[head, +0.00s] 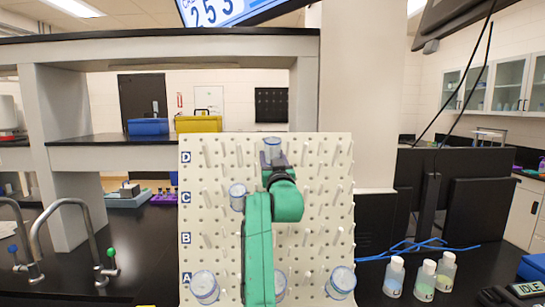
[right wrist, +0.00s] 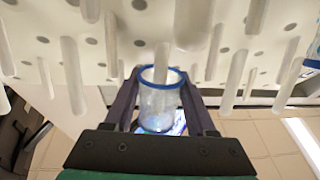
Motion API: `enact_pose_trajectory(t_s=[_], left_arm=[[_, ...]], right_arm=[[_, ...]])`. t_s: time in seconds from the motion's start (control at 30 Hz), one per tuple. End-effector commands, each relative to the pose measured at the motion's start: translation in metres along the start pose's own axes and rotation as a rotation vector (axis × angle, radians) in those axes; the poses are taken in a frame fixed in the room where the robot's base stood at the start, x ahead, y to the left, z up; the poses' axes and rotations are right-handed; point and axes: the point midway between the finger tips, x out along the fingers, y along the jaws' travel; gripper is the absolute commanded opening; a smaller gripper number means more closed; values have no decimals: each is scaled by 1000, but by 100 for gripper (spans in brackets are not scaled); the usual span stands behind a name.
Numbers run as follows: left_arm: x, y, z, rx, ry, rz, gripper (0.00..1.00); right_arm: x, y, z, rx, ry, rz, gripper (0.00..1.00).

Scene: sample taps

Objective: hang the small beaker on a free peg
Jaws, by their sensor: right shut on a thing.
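My right gripper (head: 273,162) is at the top of the pegboard (head: 335,215), near row D. It is shut on the small beaker (head: 272,146), a clear beaker. In the right wrist view the beaker (right wrist: 160,108) shows its blue rim towards the board, between the two fingers (right wrist: 160,80). One white peg (right wrist: 161,60) overlaps the beaker's mouth, and its tip appears to be inside; how deep I cannot tell. My arm hides part of the board's middle. My left gripper is not in view.
Another beaker (head: 237,197) hangs at row C on the left. Larger beakers hang along row A, at left (head: 205,287), middle (head: 280,285) and right (head: 341,282). Bare pegs surround my gripper. Taps (head: 70,225) stand left; bottles (head: 425,280) stand right.

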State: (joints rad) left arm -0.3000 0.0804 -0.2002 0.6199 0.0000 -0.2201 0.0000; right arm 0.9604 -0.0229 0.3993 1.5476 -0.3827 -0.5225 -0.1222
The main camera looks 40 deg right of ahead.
Motion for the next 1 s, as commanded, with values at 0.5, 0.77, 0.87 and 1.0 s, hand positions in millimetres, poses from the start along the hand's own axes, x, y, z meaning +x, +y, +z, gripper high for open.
enact_pose_trajectory(t_s=[0.5,0.77,0.87,1.0], left_arm=[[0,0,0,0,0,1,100],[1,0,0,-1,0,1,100],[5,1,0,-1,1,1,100],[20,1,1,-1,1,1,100]], right_arm=[[0,-1,4,0,-9,-3,91],[-1,-1,3,0,-6,-2,91],[-7,-1,4,-1,-5,-1,91],[-29,-1,7,0,-3,-1,91]])
